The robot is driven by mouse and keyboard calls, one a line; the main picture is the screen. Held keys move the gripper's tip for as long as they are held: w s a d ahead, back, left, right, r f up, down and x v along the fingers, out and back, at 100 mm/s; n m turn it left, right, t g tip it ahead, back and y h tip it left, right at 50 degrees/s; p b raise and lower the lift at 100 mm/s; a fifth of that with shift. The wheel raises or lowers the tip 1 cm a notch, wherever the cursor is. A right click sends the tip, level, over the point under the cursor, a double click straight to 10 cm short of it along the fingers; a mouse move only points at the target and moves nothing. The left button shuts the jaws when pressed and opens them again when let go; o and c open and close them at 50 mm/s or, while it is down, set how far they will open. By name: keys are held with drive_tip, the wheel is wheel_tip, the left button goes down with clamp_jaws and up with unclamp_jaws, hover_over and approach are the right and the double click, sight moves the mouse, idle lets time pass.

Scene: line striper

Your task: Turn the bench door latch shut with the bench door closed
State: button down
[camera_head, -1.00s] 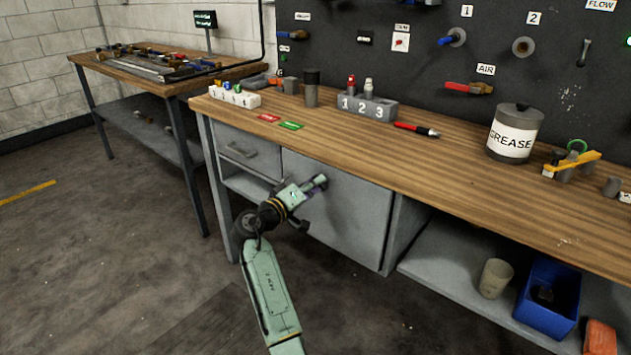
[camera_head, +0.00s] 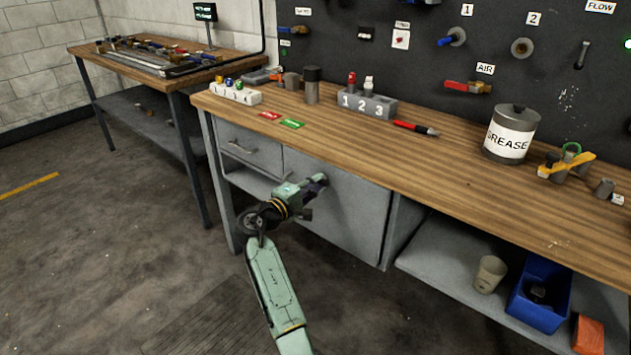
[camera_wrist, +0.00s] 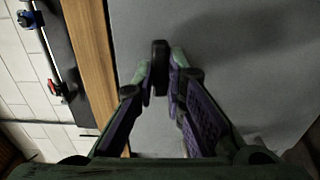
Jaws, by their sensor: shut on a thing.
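The grey bench door (camera_head: 345,212) is under the worktop and looks closed, flush with the bench front. My gripper (camera_head: 318,186) is at the upper left part of this door. In the wrist view my gripper (camera_wrist: 161,75) has its two fingertips on either side of a dark, narrow latch (camera_wrist: 160,68) and is shut on it. The latch lies lengthwise between the fingers, and the door's grey face (camera_wrist: 240,60) is behind it. In the head view my gripper hides the latch, so its angle against the bench frame is hard to tell.
The wooden worktop (camera_head: 450,175) overhangs the door and holds a grease tin (camera_head: 511,135) and a numbered grey block (camera_head: 367,104). A drawer (camera_head: 248,150) is left of the door. A blue bin (camera_head: 540,292) and a cup (camera_head: 490,274) stand on the lower right shelf.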

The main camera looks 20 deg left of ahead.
idle(0.4)
drive_tip(key=c, duration=1.6)
unclamp_jaws()
drive_tip(key=shift+c, duration=0.2)
drive_tip(key=v, duration=1.2)
